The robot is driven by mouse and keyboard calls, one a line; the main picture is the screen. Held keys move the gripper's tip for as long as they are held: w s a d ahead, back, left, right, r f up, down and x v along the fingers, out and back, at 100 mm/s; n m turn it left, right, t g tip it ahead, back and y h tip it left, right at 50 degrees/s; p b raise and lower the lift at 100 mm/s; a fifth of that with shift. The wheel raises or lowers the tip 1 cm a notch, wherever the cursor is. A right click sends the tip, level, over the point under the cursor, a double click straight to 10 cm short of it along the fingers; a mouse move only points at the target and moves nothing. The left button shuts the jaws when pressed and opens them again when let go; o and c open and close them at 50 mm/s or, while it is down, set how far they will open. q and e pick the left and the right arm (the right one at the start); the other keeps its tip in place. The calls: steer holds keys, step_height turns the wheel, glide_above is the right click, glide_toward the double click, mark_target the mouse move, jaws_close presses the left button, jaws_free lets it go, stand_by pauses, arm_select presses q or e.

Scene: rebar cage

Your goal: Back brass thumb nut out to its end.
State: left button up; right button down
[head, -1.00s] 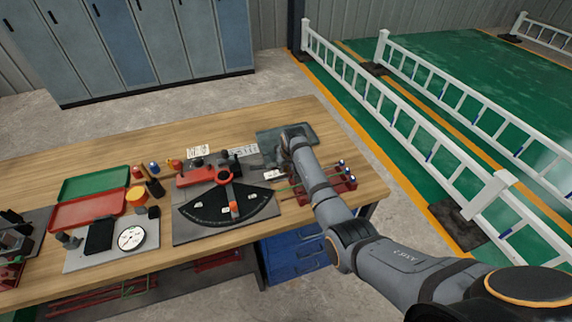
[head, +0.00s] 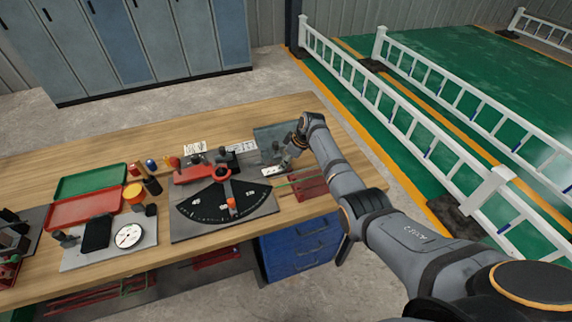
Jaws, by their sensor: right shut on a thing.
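My right gripper (head: 284,164) reaches down from its bent wrist, at the right end of the bench fixture, beside a small pale labelled block (head: 273,172). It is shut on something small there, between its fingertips. The brass thumb nut is too small and too hidden by the fingers to make out, but the grip is at this spot. The black fan-shaped scale plate (head: 205,207) with its red pointer hub (head: 222,173) lies just to the left of the gripper. My left gripper is not in view.
A red rack (head: 312,184) lies right of the gripper, partly behind my forearm. A grey mat (head: 268,138) lies behind. Green (head: 90,182) and red (head: 85,210) trays and a round dial (head: 129,236) stand at left.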

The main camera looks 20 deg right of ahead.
steer(key=shift+n+b, duration=0.35)
steer(key=shift+n, duration=0.15)
steer(key=c, duration=1.1)
jaws_free()
steer(key=v, duration=1.2)
steer(key=shift+w, duration=0.3)
steer(key=shift+d, duration=0.1)
